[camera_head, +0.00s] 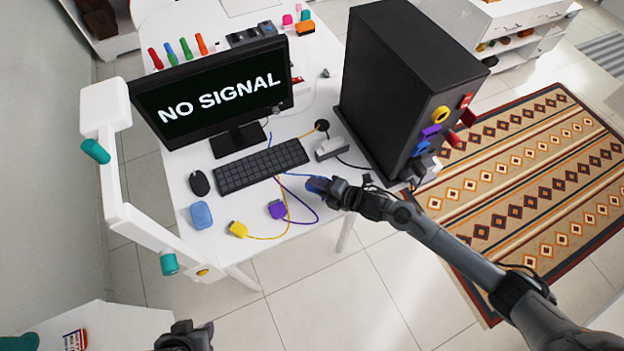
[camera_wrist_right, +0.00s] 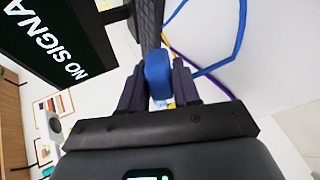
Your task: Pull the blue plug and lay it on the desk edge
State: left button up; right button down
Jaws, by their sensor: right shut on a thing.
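The blue plug (camera_head: 316,184) is at the front right of the white desk (camera_head: 215,240), with a blue cable leading left from it. My right gripper (camera_head: 327,188) is shut on it. In the right wrist view the blue plug (camera_wrist_right: 158,70) sits between the two dark fingers of the right gripper (camera_wrist_right: 157,84), and the blue cable (camera_wrist_right: 222,62) curves beside it. I cannot tell whether the plug touches the desk. My left gripper (camera_head: 186,338) is low at the bottom edge of the head view, away from the desk, and its jaws do not show clearly.
A yellow plug (camera_head: 237,229) and a purple plug (camera_head: 277,209) lie near the desk's front edge. The black computer tower (camera_head: 400,85) stands at right with coloured plugs on it.

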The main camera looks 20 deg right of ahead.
jog(key=shift+w+d+r, duration=0.15)
jog(key=shift+d+r, duration=0.05)
jog(key=shift+r, duration=0.2)
jog(key=shift+w+d+r, duration=0.1)
jog(key=shift+d+r, duration=0.1)
jog(key=shift+r, duration=0.2)
jog(key=shift+d+r+g+h, duration=0.15)
jog(key=shift+d+g+h, duration=0.1)
jog(key=shift+g+h, duration=0.05)
jog(key=shift+d, duration=0.1)
pick_arm(q)
jog(key=shift+s+d+f+b, duration=0.1)
jog(key=shift+d+f+b, duration=0.1)
jog(key=shift+f+b, duration=1)
jog(key=shift+s+d+f+b, duration=0.1)
jog(key=shift+d+f+b, duration=0.05)
jog(key=shift+f+b, duration=1)
pick_arm(e)
jog(key=shift+f, duration=3.15)
pick_arm(q)
jog(key=shift+d+r, duration=0.1)
jog(key=shift+r, duration=0.05)
pick_arm(e)
jog(key=c, duration=0.7)
grip_release()
jog(key=shift+c, duration=0.2)
jog(key=shift+f, duration=0.1)
